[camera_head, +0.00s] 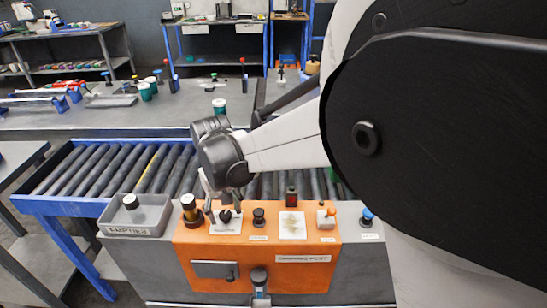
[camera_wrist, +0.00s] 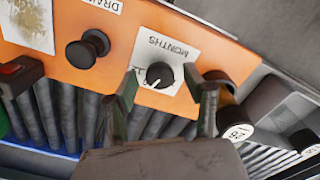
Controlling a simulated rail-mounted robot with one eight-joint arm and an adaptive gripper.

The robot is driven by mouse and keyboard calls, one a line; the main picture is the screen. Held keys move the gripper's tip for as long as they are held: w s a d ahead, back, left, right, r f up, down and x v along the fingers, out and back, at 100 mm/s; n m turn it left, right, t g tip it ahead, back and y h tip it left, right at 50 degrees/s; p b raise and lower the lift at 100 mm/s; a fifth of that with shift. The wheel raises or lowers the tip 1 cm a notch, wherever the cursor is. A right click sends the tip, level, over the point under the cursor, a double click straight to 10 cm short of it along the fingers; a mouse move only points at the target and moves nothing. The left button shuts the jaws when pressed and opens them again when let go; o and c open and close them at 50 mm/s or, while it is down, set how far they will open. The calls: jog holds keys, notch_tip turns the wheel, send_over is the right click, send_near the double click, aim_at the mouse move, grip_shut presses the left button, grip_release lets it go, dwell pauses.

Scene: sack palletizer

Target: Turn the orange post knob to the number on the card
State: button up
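The orange post (camera_head: 250,245) is a console with an orange face and top. In the head view my gripper (camera_head: 208,203) is just left of the knob. A stained pale card (camera_head: 292,225) lies farther right; no number is readable on it.
A second black knob (camera_wrist: 88,48) stands beside the dial. Rollers (camera_head: 100,172) run behind.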

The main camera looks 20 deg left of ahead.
aim_at(224, 214)
notch_tip(224, 214, up, 12)
jog(key=shift+s, duration=0.2)
dwell(0.4)
